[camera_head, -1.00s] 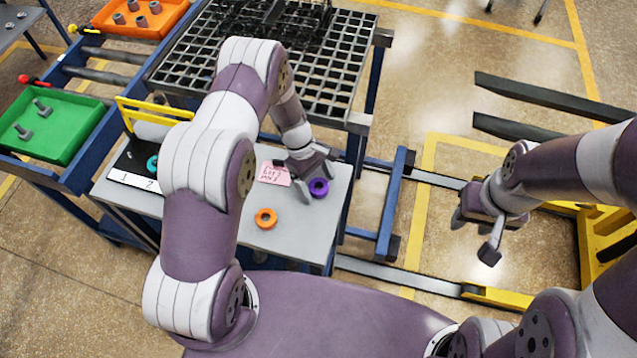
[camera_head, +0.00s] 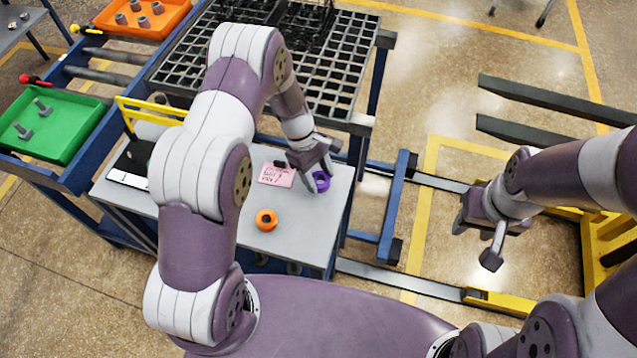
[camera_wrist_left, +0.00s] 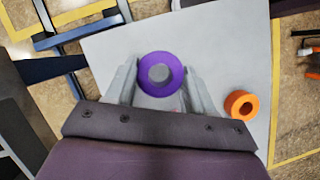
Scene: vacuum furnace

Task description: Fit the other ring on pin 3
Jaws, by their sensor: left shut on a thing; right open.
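A purple ring (camera_head: 322,185) is at the right end of the grey table. My left gripper (camera_head: 314,168) is shut on it. In the left wrist view, the purple ring (camera_wrist_left: 179,74) sits between the two fingers, with grey showing through its hole. I cannot tell if it is clear of the table. An orange ring (camera_head: 266,228) lies flat near the table's front edge, apart from the gripper. The dark pin board with its white label strip (camera_head: 126,180) is at the table's left end. My left arm hides most of it, including pin 3. My right gripper (camera_head: 477,232) is open and empty over the floor.
A pink note (camera_head: 277,174) lies on the grey table (camera_head: 300,240), with a small black object (camera_head: 280,163) behind it. A black grid rack (camera_head: 335,75) stands behind. Green (camera_head: 60,135) and orange (camera_head: 160,20) trays hold metal parts at the left.

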